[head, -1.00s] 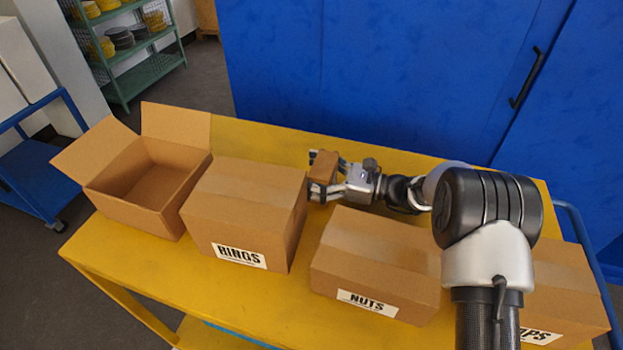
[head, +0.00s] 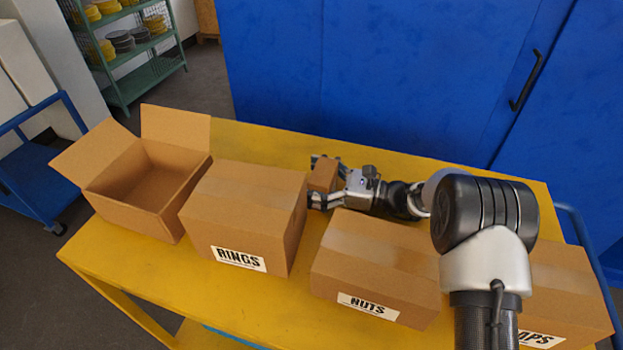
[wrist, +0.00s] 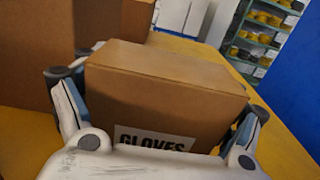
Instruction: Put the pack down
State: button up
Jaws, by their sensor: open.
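The pack is a small brown cardboard box labelled GLOVES (wrist: 165,92). In the head view the pack (head: 323,174) is at the back of the yellow table (head: 265,142), behind the gap between the RINGS and NUTS boxes. My gripper (head: 318,180) reaches it from the right. Its jaws are open, with one finger on each side of the pack; the wrist view shows my gripper (wrist: 160,100) around it. The pack looks level and at or very near the tabletop; its underside is hidden.
An open empty box (head: 140,190) stands at the left. The closed RINGS box (head: 245,210) and NUTS box (head: 375,265) stand in front of my gripper. Another closed box (head: 565,290) at the right is partly hidden by my arm. A blue cabinet (head: 400,80) is behind the table.

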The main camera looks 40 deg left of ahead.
aim_at(333, 183)
jog(key=p+v, duration=0.2)
jog(key=v, duration=0.5)
jog(key=shift+d+r, duration=0.1)
jog(key=shift+d, duration=0.2)
